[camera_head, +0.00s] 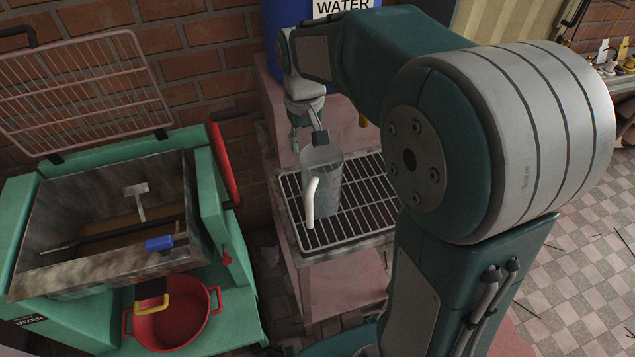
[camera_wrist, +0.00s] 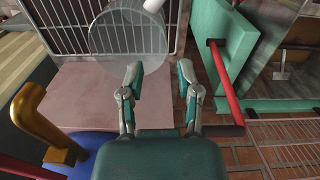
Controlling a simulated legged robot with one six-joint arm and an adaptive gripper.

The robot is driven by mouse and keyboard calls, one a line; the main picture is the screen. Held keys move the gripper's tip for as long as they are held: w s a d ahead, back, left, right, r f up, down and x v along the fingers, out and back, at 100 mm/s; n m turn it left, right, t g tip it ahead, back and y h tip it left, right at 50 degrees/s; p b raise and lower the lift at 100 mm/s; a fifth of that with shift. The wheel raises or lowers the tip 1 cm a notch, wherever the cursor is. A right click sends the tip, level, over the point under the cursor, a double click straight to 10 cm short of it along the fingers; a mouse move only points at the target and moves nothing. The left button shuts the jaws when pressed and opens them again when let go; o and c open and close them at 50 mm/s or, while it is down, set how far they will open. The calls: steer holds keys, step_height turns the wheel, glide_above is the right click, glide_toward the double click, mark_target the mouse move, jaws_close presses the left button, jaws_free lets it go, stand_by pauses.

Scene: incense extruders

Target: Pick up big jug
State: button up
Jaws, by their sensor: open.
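The big jug (camera_head: 328,192) is clear, with a white handle on its left side. It stands upright on a wire rack (camera_head: 370,200) in the head view. In the wrist view the jug (camera_wrist: 128,48) shows its round open rim beyond my fingertips, slightly left of centre, with its pale handle at the top edge. My gripper (camera_head: 306,132) is behind the jug near its rim. In the wrist view my gripper (camera_wrist: 160,72) is open, its two fingers apart with nothing held between them. I cannot tell the exact gap to the jug.
A blue water barrel (camera_head: 285,40) stands behind, with a yellow tap (camera_wrist: 42,115) in the wrist view. A green machine (camera_head: 205,190) with a red lever (camera_head: 224,165) is at left. A red pot (camera_head: 175,318) sits at its front. Tiled floor at right looks open.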

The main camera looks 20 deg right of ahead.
steer(key=shift+w+a+f, duration=0.1)
steer(key=shift+w+f, duration=0.25)
steer(key=shift+f, duration=0.15)
glide_above(305, 178)
steer(key=f, duration=0.5)
steer(key=shift+w+d, duration=0.2)
steer(key=shift+w, duration=0.05)
steer(key=f, duration=0.5)
steer(key=shift+s+a+f, duration=0.15)
steer(key=shift+a+f, duration=0.05)
steer(key=shift+f, duration=0.05)
jaws_close()
